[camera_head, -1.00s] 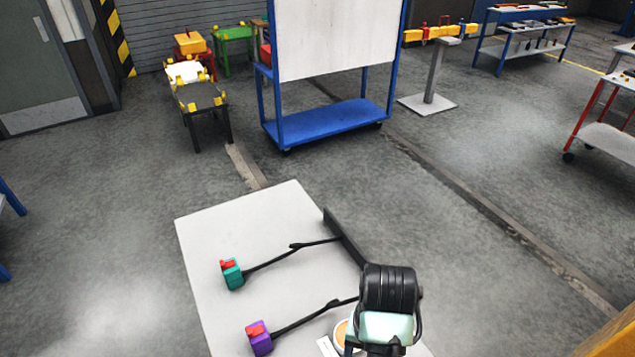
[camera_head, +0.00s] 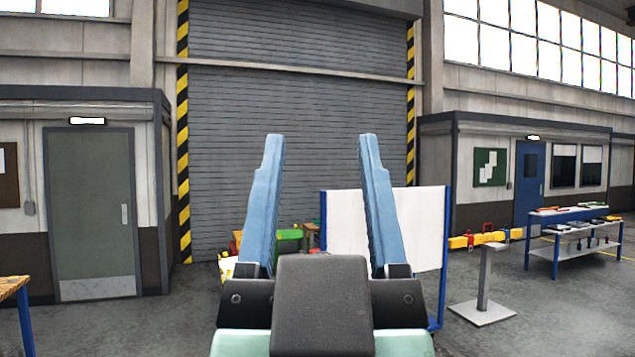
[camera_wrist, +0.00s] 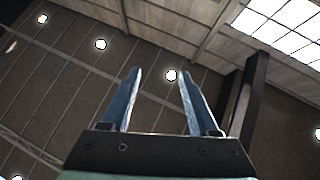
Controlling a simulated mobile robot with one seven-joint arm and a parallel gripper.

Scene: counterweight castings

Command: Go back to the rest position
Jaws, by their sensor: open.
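My gripper (camera_head: 316,150) is raised in front of the head camera, with its two blue fingers pointing up and well apart. Nothing is between the fingers. In the wrist view, my gripper (camera_wrist: 160,78) is also open and empty, and it points toward the ceiling (camera_wrist: 165,25) with its lamps and skylight. My gripper is clear of every object in view.
A white-panelled blue cart (camera_head: 425,225) stands ahead, partly behind my gripper. A grey pedestal (camera_head: 484,280) and a blue shelf table (camera_head: 572,235) are at right. A wooden-topped table edge (camera_head: 14,287) is at far left. Open floor (camera_head: 130,325) lies at left.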

